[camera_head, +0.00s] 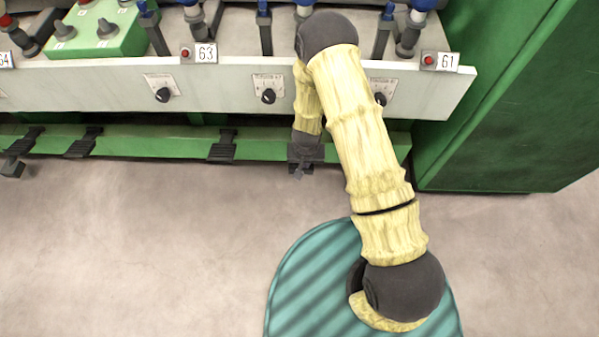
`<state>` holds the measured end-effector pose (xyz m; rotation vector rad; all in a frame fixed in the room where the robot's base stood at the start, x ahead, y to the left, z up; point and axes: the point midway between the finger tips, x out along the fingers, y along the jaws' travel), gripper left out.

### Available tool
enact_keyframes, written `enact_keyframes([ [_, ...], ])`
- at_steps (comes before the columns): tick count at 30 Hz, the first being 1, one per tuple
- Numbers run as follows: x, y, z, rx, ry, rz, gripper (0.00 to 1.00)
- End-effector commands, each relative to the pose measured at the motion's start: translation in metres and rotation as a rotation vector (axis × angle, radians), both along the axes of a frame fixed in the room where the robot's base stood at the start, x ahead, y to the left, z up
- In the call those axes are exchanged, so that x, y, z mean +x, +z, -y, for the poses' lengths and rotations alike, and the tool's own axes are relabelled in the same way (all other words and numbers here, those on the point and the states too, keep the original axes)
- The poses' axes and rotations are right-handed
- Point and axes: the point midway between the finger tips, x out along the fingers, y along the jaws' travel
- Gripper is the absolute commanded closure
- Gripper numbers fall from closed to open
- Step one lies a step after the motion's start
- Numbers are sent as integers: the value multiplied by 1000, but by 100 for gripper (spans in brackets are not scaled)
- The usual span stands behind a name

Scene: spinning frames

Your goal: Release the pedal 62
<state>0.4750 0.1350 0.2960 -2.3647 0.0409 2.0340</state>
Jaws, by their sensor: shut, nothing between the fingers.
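No pedal in view carries a readable number, and no 62 plate shows. My arm covers the stretch between plate 63 (206,53) and plate 61 (440,61). A black pedal (222,147) sits on the green lower rail, left of my gripper. My gripper (299,172) is shut and empty, pointing down at the rail's front edge. It hides the part of the rail behind it, so I cannot tell whether a pedal is there or whether it touches one.
More black pedals (83,142) sit on the green rail (180,146) to the left. The pale panel (220,85) above carries black knobs (163,95). A green cabinet (500,110) stands at the right. The grey floor (130,240) in front is clear.

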Motion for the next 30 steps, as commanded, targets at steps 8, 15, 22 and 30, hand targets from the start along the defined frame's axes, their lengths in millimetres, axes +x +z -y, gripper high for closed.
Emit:
enact_keyframes([
  [8,0,-11,0,0,0,-1,100],
  [15,-5,-8,0,1,0,-3,100],
  [22,-25,2,-1,1,0,-5,100],
  [30,-49,13,-1,0,-1,-3,100],
])
